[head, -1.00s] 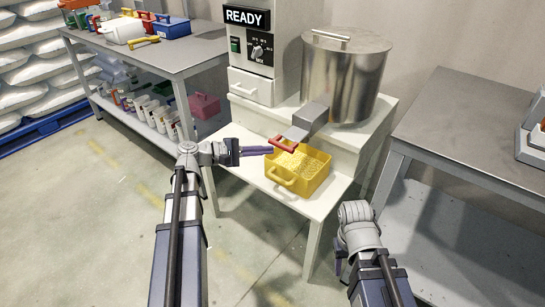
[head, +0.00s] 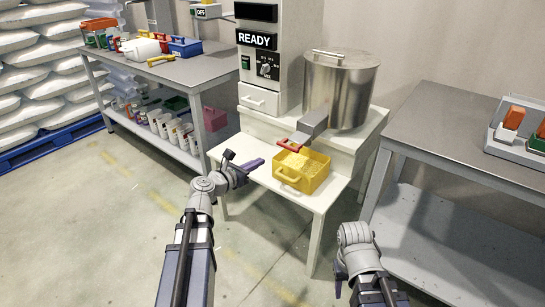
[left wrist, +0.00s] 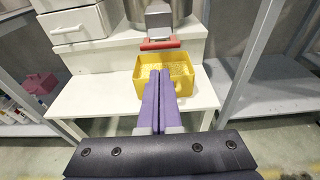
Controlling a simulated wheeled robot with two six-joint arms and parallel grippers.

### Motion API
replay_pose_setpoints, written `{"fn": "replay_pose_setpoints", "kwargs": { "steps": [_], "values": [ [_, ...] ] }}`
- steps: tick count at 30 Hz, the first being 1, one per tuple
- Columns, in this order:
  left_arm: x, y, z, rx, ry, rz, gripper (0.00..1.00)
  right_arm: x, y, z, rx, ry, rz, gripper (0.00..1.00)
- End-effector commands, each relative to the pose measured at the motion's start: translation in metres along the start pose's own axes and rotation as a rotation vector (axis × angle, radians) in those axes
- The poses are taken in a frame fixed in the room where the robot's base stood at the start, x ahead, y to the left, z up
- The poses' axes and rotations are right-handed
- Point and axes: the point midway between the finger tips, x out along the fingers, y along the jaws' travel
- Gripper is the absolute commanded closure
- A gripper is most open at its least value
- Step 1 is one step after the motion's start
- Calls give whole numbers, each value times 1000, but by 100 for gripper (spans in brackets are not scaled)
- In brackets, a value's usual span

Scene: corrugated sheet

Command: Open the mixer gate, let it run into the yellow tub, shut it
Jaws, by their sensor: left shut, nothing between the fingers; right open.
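The steel mixer drum (head: 340,90) stands on a white stepped stand, with a grey chute (head: 313,121) and a red gate handle (head: 293,146) at its front. The red handle also shows in the left wrist view (left wrist: 160,44). The yellow tub (head: 304,171) sits under the chute and holds pale yellow grains; it also shows in the left wrist view (left wrist: 140,86). I see no stream falling. My left gripper (head: 258,163) is shut and empty, left of the tub and apart from the handle. My right gripper (head: 338,287) is low at the right, mostly hidden behind its wrist.
A READY sign (head: 254,39) and a dial panel (head: 267,67) are on the machine's column. A grey bench (head: 460,130) stands right, another bench (head: 180,72) with bins stands left. The white stand's top (head: 240,152) is clear left of the tub.

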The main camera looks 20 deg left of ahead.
Motion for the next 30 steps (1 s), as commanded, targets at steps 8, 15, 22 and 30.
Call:
{"fn": "replay_pose_setpoints", "kwargs": {
  "steps": [8,15,22,30],
  "values": [
    [52,1,-2,1,0,-5,100,12,-1,0,-1,0,2,50],
    [99,1,-1,2,0,-4,100,20,-1,-1,-1,0,4,50],
    [127,0,-1,3,0,-3,100,25,-2,-1,-2,0,3,50],
    [136,-1,0,2,0,-2,100,26,-2,-2,-3,1,3,50]
  ]
}}
